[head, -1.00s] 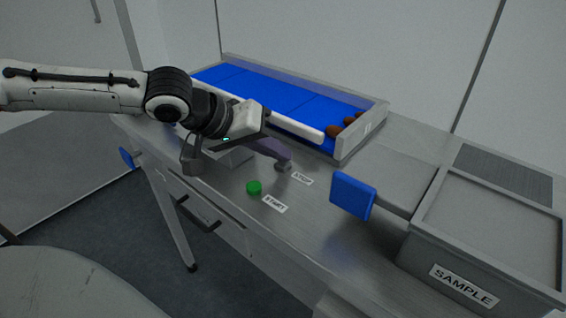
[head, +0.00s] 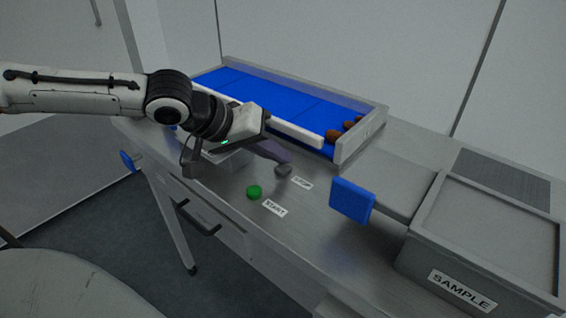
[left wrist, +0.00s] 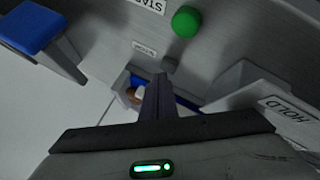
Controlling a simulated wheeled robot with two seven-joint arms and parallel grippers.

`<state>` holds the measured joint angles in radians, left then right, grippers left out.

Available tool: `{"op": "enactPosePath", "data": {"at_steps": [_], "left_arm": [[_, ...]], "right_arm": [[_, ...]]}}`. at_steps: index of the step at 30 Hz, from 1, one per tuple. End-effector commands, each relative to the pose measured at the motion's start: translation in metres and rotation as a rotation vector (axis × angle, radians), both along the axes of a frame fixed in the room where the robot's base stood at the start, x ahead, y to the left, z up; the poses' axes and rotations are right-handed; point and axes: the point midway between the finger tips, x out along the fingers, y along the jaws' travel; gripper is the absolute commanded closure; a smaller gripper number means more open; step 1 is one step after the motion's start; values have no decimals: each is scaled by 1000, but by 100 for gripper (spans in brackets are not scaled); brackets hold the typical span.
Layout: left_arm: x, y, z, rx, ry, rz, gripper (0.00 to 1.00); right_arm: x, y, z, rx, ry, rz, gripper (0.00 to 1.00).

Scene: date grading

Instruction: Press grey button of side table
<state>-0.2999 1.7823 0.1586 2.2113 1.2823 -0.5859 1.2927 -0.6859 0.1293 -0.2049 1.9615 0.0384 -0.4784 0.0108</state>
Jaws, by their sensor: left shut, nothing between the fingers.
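The grey button (head: 283,170) is a small round cap on the steel side table (head: 320,225), beside a label that seems to read STOP (head: 302,183). My left gripper (head: 286,158) is shut and empty, its fingertips just behind the grey button in the head view, with a small gap showing. In the left wrist view the grey button (left wrist: 169,65) shows just beyond the shut fingertips (left wrist: 160,77). A green button (head: 254,192) with a START label (head: 274,208) stands closer to the table's front edge. My right gripper is out of view.
A blue-floored tray (head: 350,152) with several brown dates (head: 333,136) lies behind the buttons. A blue paddle (head: 352,200) and a SAMPLE box (head: 407,247) stand to the right. A HOLD label (left wrist: 290,108) shows in the left wrist view.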

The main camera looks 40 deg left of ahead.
Motion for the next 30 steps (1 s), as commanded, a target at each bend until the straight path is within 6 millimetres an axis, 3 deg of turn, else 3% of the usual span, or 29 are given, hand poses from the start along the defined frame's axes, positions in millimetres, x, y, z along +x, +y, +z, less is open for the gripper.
{"op": "enactPosePath", "data": {"at_steps": [14,30], "left_arm": [[0,0,9,0,-2,0,100],[0,0,58,0,-2,0,100]], "right_arm": [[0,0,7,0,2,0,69],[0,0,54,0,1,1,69]]}}
